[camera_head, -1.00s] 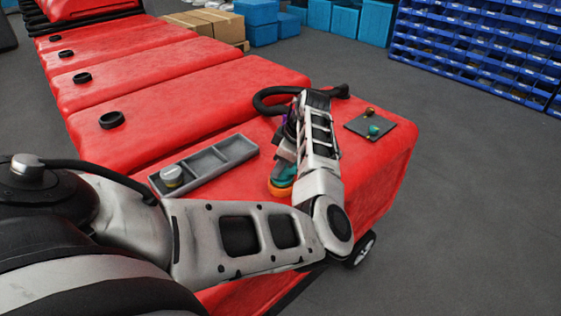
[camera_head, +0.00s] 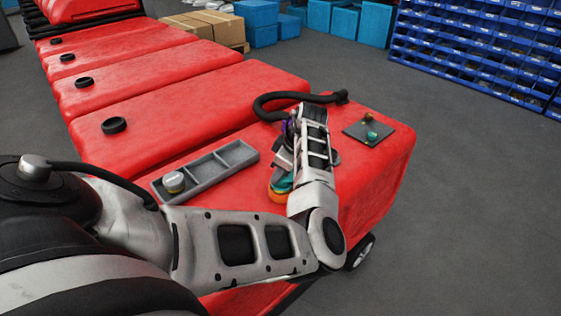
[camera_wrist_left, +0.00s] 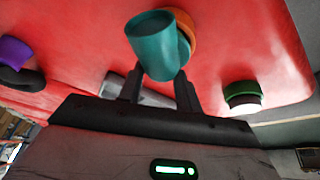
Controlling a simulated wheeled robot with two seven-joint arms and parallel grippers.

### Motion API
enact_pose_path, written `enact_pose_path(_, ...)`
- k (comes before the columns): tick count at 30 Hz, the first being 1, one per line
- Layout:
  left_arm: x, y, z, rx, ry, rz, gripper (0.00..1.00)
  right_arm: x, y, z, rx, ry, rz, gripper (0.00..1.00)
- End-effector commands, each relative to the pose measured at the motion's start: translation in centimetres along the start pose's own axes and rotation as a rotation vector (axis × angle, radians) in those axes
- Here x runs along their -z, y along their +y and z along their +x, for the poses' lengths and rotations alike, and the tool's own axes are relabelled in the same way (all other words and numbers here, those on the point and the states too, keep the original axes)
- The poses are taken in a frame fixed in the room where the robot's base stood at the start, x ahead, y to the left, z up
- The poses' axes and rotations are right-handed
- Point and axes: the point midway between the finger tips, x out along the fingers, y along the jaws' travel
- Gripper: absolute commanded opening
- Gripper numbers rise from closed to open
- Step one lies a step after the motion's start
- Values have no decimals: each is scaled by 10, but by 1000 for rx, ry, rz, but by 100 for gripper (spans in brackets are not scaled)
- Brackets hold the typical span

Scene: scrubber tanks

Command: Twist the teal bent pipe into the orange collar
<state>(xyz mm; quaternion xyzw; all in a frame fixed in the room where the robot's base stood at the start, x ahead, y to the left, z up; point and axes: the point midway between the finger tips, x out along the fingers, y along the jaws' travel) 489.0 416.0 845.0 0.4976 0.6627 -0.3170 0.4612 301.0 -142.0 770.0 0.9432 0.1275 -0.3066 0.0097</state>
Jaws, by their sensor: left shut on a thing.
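The teal bent pipe (camera_wrist_left: 155,48) is between the fingers of my left gripper (camera_wrist_left: 158,82), which is shut on it. Its open round end faces the left wrist camera. The orange collar (camera_wrist_left: 181,30) shows right behind the pipe, on the red tank. In the head view, the pipe (camera_head: 282,181) is at the orange collar (camera_head: 277,196), partly hidden by my left forearm. I cannot tell how far the pipe sits in the collar. My right gripper is not in view.
A grey divided tray (camera_head: 215,168) with a silver-topped cap (camera_head: 174,182) lies left of the collar. A dark mat (camera_head: 357,129) with small teal and copper-coloured parts lies right. A black hose (camera_head: 265,105) curves behind my arm. More red tanks (camera_head: 150,100) stand beyond.

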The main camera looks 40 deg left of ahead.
Motion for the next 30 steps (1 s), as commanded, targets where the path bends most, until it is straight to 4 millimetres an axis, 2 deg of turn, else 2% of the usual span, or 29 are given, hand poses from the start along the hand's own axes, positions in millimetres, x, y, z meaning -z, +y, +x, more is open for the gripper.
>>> enact_pose_path(30,0,0,0,-49,-4,121,10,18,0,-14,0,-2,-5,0)
